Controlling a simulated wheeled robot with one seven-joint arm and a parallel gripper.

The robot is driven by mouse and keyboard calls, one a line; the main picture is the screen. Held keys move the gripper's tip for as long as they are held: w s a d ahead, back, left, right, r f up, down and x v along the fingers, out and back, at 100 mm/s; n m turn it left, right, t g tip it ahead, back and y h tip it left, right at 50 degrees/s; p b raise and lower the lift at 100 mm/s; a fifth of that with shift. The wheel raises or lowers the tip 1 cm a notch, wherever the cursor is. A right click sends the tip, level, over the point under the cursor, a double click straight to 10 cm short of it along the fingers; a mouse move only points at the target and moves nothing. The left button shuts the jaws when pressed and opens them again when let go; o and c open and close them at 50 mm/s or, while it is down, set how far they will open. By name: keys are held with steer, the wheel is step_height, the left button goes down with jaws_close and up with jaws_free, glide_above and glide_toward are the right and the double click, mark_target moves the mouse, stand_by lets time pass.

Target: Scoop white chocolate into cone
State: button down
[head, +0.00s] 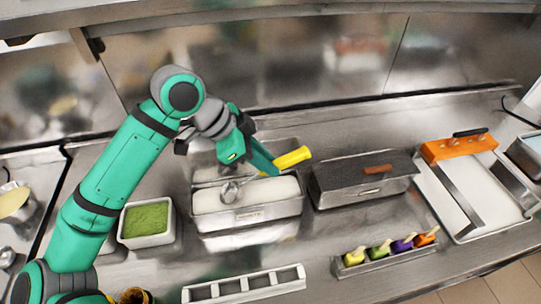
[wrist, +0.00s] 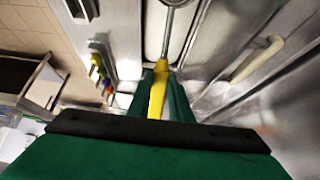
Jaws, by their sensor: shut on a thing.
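My gripper (head: 272,168) is shut on the yellow handle of a scoop (head: 293,158), above the back right part of a metal tub (head: 248,217). The tub holds smooth white stuff, which looks like the white chocolate (head: 262,191). The scoop's round metal head is at the left of the tub, at or just above the white surface; contact is hard to tell. In the wrist view the yellow handle (wrist: 157,95) sits between my green fingers, and its metal shaft runs away from me over the white. A brown rounded thing (head: 136,296), perhaps cones, is cut off at the bottom edge.
A green-filled tub (head: 147,221) stands left of the white one. A dark-lidded tub (head: 362,177) stands to the right. A slotted white rack (head: 245,286) is in front. Several coloured-handled tools sit in a small tray (head: 372,263). A white tray with an orange piece (head: 459,147) is far right.

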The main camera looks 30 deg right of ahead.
mark_target(242, 183)
steer(key=shift+w+a, duration=0.35)
steer(key=shift+a, duration=0.8)
steer(key=shift+w+a, duration=0.3)
steer(key=shift+a, duration=0.8)
steer(key=shift+w+a, duration=0.35)
steer(key=shift+a, duration=0.8)
steer(key=shift+s+d+f+y, duration=0.15)
steer(key=shift+d+f+y, duration=0.05)
steer(key=shift+d+y, duration=0.35)
steer(key=shift+s+d+r, duration=0.1)
steer(key=shift+d+r, duration=0.2)
steer(key=shift+r, duration=0.35)
steer(key=shift+s+d+r, duration=0.1)
steer(key=shift+d+r, duration=0.25)
steer(key=shift+r, duration=0.35)
steer(key=shift+s+d+r, duration=0.1)
steer(key=shift+d+r, duration=0.2)
steer(key=shift+r, duration=0.35)
steer(key=shift+s+d+f+t+y, duration=0.1)
steer(key=shift+s+d+t+y, duration=0.15)
steer(key=shift+d+y, duration=0.45)
steer(key=shift+s+d+r+t+y, duration=0.1)
steer(key=shift+s+d+t+y, duration=0.1)
steer(key=shift+d+y, duration=0.5)
steer(key=shift+s+d+f+t+y, duration=0.1)
steer(key=shift+s+d+t+y, duration=0.25)
steer(key=shift+d, duration=0.5)
steer(key=shift+w, duration=0.15)
steer(key=shift+w, duration=0.1)
